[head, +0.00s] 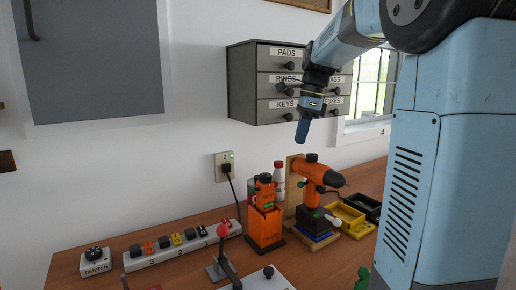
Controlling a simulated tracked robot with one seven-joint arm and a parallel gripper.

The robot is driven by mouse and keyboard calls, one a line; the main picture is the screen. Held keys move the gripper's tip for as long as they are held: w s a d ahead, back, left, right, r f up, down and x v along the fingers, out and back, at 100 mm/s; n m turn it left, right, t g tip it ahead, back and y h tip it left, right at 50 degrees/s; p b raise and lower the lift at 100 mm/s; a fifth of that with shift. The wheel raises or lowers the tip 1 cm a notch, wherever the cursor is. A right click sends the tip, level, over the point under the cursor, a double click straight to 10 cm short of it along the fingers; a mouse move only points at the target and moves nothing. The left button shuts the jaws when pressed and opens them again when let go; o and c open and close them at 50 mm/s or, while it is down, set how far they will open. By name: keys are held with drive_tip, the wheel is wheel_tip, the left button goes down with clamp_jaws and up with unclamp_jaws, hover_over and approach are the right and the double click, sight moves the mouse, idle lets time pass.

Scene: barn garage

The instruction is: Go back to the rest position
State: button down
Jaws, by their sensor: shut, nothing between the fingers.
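My gripper (302,131) hangs from my light-blue arm in front of the wall drawer cabinet in the head view. Its fingers are together and point down, with nothing between them. It is in the air above the bench, higher than the orange drill (318,172). The wrist covers part of the drawer cabinet's front. No wrist view is given, so the fingertips show only from this side.
The grey drawer cabinet (240,85) is on the wall behind my gripper. The wooden bench (190,267) holds a power strip (185,248), a timer (95,262), an orange tool (264,222), a red-knobbed lever (223,232) and a yellow bin (347,219). Clear air lies left of my gripper.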

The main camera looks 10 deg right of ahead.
drive_tip(key=s+a+f+n+t, duration=0.1)
drive_tip(key=s+a+f+n, duration=0.1)
drive_tip(key=s+n, duration=0.5)
drive_tip(key=s+a+f+n+t+h, duration=0.1)
drive_tip(key=s+a+f+n+t, duration=0.1)
drive_tip(key=s+f+n, duration=0.2)
drive_tip(key=s+a+f+n+t+h, duration=0.1)
drive_tip(key=s+a+f+n+t, duration=0.1)
drive_tip(key=s+n, duration=0.8)
drive_tip(key=s+f, duration=0.1)
drive_tip(key=s, duration=0.1)
drive_tip(key=shift+s+a+f, duration=0.15)
drive_tip(key=shift+s+a, duration=0.05)
drive_tip(key=shift+s, duration=0.1)
